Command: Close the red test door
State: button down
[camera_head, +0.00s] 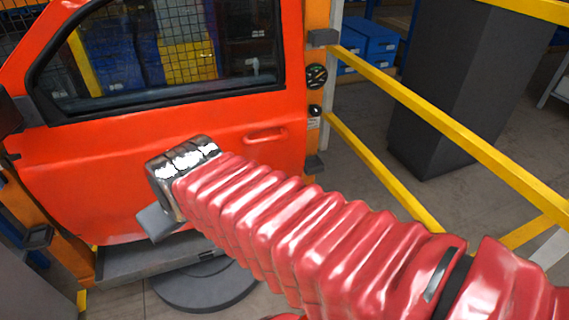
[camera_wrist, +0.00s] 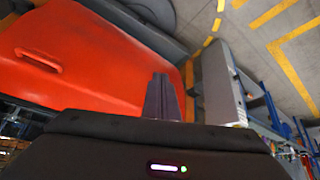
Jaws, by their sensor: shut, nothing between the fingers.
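The red test door (camera_head: 80,175) fills the left of the head view, with a dark-framed window and a recessed handle (camera_head: 265,133) near its right edge. That edge lies beside an orange post (camera_head: 318,85); I cannot tell whether the door is flush or slightly ajar. My gripper (camera_head: 155,222) is in front of the lower part of the door, its fingers together and empty. The door (camera_wrist: 100,50) and handle (camera_wrist: 38,60) also show in the wrist view, with my shut fingers (camera_wrist: 162,97) over the door's edge in the picture. Contact cannot be told.
Yellow rails (camera_head: 440,115) run along the right, with a dark grey pillar (camera_head: 455,85) behind them. A grey sill (camera_head: 150,258) and a dark round base (camera_head: 205,290) lie below the door. Blue bins (camera_head: 370,40) stand behind.

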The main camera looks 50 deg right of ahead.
aim_at(282, 156)
jog(key=w+d+f+m+t+h, duration=0.1)
jog(key=w+d+f+t+h, duration=0.15)
jog(key=w+d, duration=0.7)
jog(key=w+d+f+m+t+h, duration=0.1)
jog(key=w+d+f, duration=0.3)
jog(key=w+d, duration=0.5)
jog(key=w+d+f+m+t+h, duration=0.1)
jog(key=d+f, duration=0.3)
jog(key=d, duration=0.4)
jog(key=w+d+f+t+h, duration=0.1)
jog(key=d+f, duration=0.4)
jog(key=d, duration=0.3)
jog(key=s+d+f+m+t+h, duration=0.3)
jog(key=s+d+f+h, duration=0.1)
jog(key=s+d+f, duration=0.8)
notch_tip(282, 156, down, 5)
jog(key=s, duration=0.2)
jog(key=shift+s+d+r, duration=0.15)
jog(key=shift+s, duration=0.25)
jog(key=x, duration=1.4)
jog(key=shift+d, duration=0.15)
